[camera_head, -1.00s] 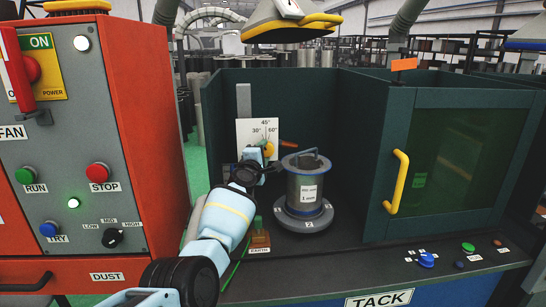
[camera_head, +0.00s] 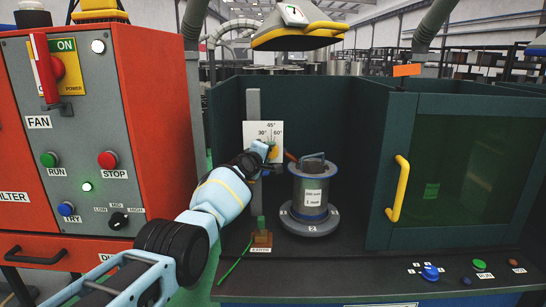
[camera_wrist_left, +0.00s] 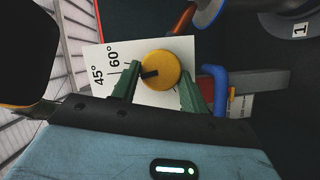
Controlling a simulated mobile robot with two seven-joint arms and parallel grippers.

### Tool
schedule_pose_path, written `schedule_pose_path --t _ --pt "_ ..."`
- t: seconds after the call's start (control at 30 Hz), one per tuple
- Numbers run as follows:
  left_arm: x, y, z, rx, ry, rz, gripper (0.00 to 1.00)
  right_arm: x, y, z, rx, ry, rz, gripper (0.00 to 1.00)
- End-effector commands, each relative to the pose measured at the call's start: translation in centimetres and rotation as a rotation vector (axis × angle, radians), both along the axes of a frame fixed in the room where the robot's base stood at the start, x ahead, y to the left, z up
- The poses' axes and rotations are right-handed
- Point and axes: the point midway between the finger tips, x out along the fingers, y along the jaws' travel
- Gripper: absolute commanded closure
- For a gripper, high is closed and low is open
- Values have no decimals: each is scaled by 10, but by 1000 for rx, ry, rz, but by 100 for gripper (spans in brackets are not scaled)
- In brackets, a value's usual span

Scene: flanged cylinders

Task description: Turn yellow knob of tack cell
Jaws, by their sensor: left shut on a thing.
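The yellow knob (camera_head: 272,151) sits on a white dial plate (camera_head: 256,130) marked 45° and 60°, with a further mark at its left, at the back left of the tack cell (camera_head: 300,95). My left gripper (camera_head: 266,149) reaches it from the front left and partly covers it. In the left wrist view the knob (camera_wrist_left: 163,66) is between the green fingers of my left gripper (camera_wrist_left: 160,84), which are shut on it. Its black pointer mark faces left, toward the numbered side of the plate. My right gripper is not in view.
A grey flanged cylinder (camera_head: 313,187) stands upright on a round base right of my gripper. The red control cabinet (camera_head: 150,120) stands left. The yellow-handled door (camera_head: 470,170) is at right.

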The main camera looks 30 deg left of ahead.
Motion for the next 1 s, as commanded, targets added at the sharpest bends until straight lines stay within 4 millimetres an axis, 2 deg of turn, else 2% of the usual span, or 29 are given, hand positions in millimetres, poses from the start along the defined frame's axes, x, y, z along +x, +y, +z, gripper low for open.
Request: schedule_pose_path --t 0.43,0.97,1.0 --pt "0 9 4 127 75 -2 97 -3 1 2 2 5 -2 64" --pt "0 9 3 145 87 -1 97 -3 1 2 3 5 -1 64" --pt "0 9 3 145 87 -1 52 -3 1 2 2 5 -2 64"
